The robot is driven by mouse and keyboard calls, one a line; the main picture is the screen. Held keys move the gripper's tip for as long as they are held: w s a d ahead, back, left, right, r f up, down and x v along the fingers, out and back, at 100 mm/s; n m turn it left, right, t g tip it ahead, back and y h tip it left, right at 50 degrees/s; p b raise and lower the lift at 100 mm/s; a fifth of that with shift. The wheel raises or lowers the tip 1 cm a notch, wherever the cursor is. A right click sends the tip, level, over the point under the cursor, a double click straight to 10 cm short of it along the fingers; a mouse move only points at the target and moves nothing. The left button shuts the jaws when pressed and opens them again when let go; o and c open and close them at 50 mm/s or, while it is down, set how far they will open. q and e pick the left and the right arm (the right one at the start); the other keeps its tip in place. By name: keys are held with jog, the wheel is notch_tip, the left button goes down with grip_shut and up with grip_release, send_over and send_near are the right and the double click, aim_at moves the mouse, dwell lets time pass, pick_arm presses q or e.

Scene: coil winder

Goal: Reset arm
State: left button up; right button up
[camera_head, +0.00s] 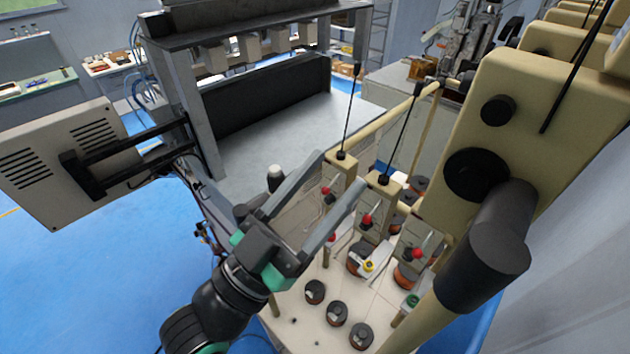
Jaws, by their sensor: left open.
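My left gripper (327,183) comes in from the lower left with its two long grey fingers spread apart. Nothing shows between the fingers. It is above the near-left part of the coil winder (302,329), in front of the beige tension posts with black rods. The right fingertip overlaps the nearer post (383,192) in the picture; I cannot tell whether they touch. My right gripper is not in view.
Several dark knobs (337,313) and small red balls (328,191) sit on the winder. A large beige housing (535,120) fills the right side. A grey control box (70,165) stands at left. Blue floor (90,290) is clear at lower left.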

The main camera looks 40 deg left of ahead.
dwell(0.4)
pick_arm(q)
jog(key=s+r+n+t+p, duration=0.1)
jog(key=r+t, duration=0.1)
jog(key=r, duration=0.8)
jog(key=s+a+r+n+t+y+p, duration=0.1)
jog(key=s+r+t, duration=0.1)
jog(key=r, duration=0.9)
jog(key=shift+a+r+y+p, duration=0.15)
jog(key=shift+a+y+p, duration=0.15)
